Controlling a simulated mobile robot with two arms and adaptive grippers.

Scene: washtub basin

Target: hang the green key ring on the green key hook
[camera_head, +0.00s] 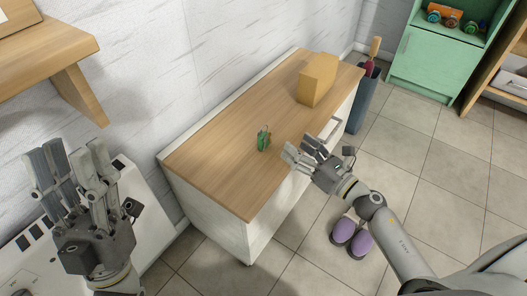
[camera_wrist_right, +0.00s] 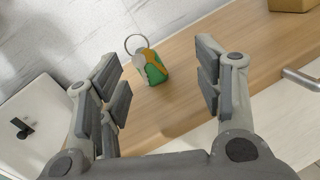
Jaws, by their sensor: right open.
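The green key ring (camera_head: 263,139) rests on the wooden top of the cabinet. In the right wrist view it shows as a metal loop with a green and yellow fob (camera_wrist_right: 155,70). My right gripper (camera_head: 297,150) is open and empty, beside the key ring on its right in the head view. In the right wrist view the key ring lies beyond and between the open fingers (camera_wrist_right: 163,82), apart from them. My left gripper (camera_head: 76,160) is open and empty at the left, over a white unit. I cannot make out a green key hook in either view.
The cabinet top (camera_head: 215,145) is mostly clear, with a tan block (camera_head: 317,79) near its far end. A wooden shelf (camera_head: 45,55) juts from the wall at upper left. Purple slippers (camera_head: 351,238) lie on the floor. A dark bin (camera_head: 362,100) stands past the cabinet.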

